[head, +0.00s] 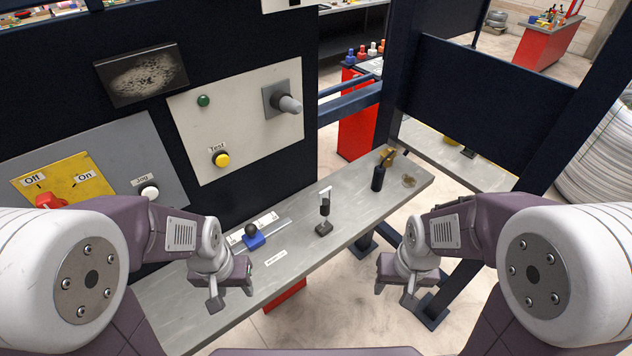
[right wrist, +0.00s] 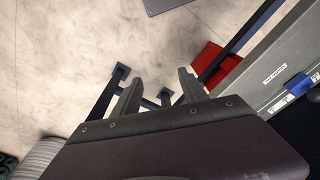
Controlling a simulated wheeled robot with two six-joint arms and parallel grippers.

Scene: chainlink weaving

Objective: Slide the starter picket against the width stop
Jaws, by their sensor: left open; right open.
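A blue block with a round black knob (head: 254,240), which looks like the width stop, sits on a marked scale on the grey bench (head: 205,318). It also shows at the right edge of the right wrist view (right wrist: 299,85). I cannot make out a starter picket in either view. My left gripper (head: 232,297) is open and empty over the bench, in front of the blue block. My right gripper (head: 394,294) is open and empty off the bench's front edge; its fingers (right wrist: 160,92) are apart over bare floor in the right wrist view.
A black upright fitting with a white top (head: 324,213) stands mid-bench. A dark panel behind carries a yellow test button (head: 221,160) and a red switch (head: 50,201). A dark post foot (head: 432,311) stands on the floor.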

